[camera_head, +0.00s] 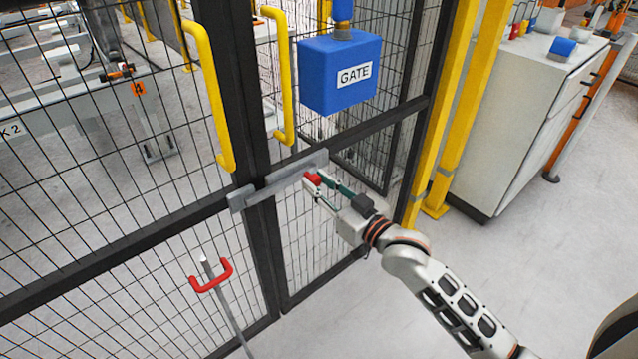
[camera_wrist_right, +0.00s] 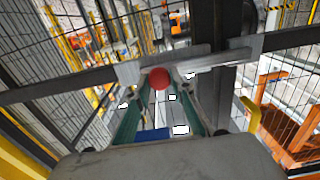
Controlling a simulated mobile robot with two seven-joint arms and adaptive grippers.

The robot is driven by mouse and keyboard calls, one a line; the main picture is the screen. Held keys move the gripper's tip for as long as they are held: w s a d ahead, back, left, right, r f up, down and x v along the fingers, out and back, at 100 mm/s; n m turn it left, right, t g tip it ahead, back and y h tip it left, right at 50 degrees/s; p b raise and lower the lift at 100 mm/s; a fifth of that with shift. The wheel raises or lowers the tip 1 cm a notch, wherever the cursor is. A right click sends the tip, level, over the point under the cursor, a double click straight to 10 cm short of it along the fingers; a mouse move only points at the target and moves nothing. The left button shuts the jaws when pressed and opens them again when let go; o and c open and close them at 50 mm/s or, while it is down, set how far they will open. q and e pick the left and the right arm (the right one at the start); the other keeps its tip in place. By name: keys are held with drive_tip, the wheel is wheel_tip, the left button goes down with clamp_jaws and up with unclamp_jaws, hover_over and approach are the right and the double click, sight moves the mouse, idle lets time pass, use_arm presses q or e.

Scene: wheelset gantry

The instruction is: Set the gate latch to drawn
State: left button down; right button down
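The gate latch is a grey bar (camera_head: 290,178) lying across the dark posts of the mesh gate, below the yellow handles. Its left end reaches a grey bracket (camera_head: 241,199) on the left panel. A red knob (camera_head: 313,180) sticks out near its right end; the knob also shows in the right wrist view (camera_wrist_right: 160,78). My right gripper (camera_head: 311,183) is at the knob, with one green-padded finger on each side. The fingertips appear closed against it, partly covering its sides. My left gripper is not in view.
A blue box marked GATE (camera_head: 340,75) hangs above the latch. Two yellow handles (camera_head: 208,95) (camera_head: 283,75) stand out from the gate. A red-handled grey rod (camera_head: 212,277) is at lower left. A light cabinet (camera_head: 530,110) stands at right.

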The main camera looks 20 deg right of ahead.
drive_tip(key=shift+d+r, duration=0.1)
drive_tip(key=shift+d, duration=0.05)
drive_tip(key=w+d+p, duration=0.1)
drive_tip(key=w+d, duration=0.1)
drive_tip(key=d, duration=0.3)
drive_tip(key=shift+d+p, duration=0.4)
drive_tip(key=c, duration=1.8)
unclamp_jaws()
drive_tip(key=shift+w+d, duration=0.1)
drive_tip(key=shift+w, duration=0.05)
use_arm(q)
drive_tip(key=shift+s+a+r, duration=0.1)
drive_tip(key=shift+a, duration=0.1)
use_arm(e)
drive_tip(key=shift+o, duration=0.2)
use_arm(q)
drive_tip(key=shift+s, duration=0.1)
use_arm(e)
drive_tip(key=v, duration=1.2)
